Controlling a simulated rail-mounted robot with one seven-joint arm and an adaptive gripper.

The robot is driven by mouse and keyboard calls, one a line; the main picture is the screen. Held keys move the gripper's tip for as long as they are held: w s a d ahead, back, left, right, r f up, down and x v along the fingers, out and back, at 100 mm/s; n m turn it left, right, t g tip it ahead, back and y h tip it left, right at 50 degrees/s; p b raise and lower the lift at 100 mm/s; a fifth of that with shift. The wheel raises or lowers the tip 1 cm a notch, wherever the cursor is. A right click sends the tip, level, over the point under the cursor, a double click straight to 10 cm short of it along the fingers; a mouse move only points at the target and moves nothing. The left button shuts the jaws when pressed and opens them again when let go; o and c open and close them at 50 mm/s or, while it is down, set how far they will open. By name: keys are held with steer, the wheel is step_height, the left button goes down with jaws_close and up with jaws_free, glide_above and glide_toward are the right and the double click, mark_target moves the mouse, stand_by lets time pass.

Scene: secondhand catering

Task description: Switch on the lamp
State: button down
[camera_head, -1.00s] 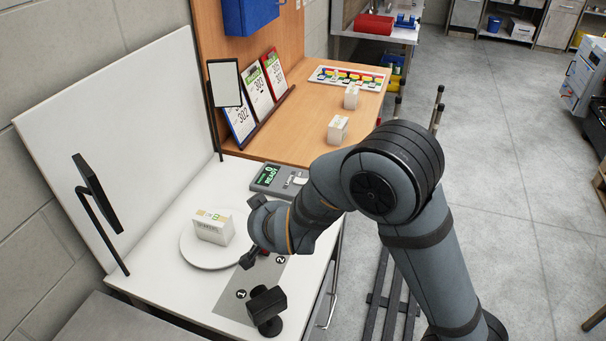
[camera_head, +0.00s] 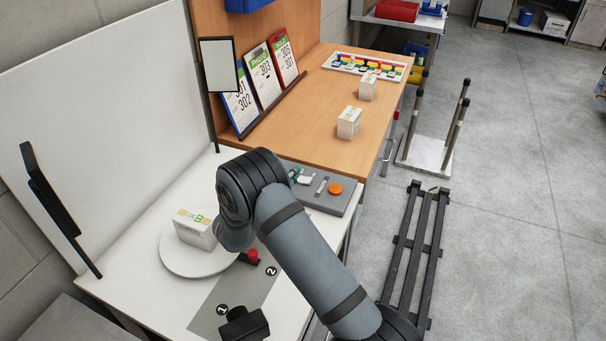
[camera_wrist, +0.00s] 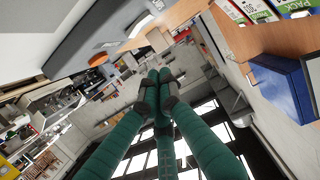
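Two dark flat panels on stands, perhaps lamps, flank the white backdrop. The left panel (camera_head: 47,190) is seen nearly edge-on. The rear panel (camera_head: 219,65) shows a pale face; I cannot tell if either is lit. A red button (camera_head: 252,255) on a dark base stands beside the round white plate (camera_head: 168,258). A grey console (camera_head: 318,196) with an orange knob (camera_head: 335,188) lies behind my arm, partly hidden by it; the wrist view also shows the console (camera_wrist: 85,30).
A white box (camera_head: 194,229) stands on the plate. A black object (camera_head: 244,325) is at the front edge near the grey mat (camera_head: 215,305). The wooden desk (camera_head: 330,110) behind holds cards and two small boxes. A black slatted rack (camera_head: 412,250) lies on the floor at right.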

steer(key=p, duration=0.2)
glide_above(303, 179)
steer(key=s, duration=0.2)
steer(key=shift+f, duration=0.6)
step_height(303, 179, down, 3)
steer(key=shift+s+f+p, duration=0.1)
steer(key=shift+p, duration=0.25)
steer(key=shift+d+f, duration=0.1)
steer(key=shift+f, duration=0.4)
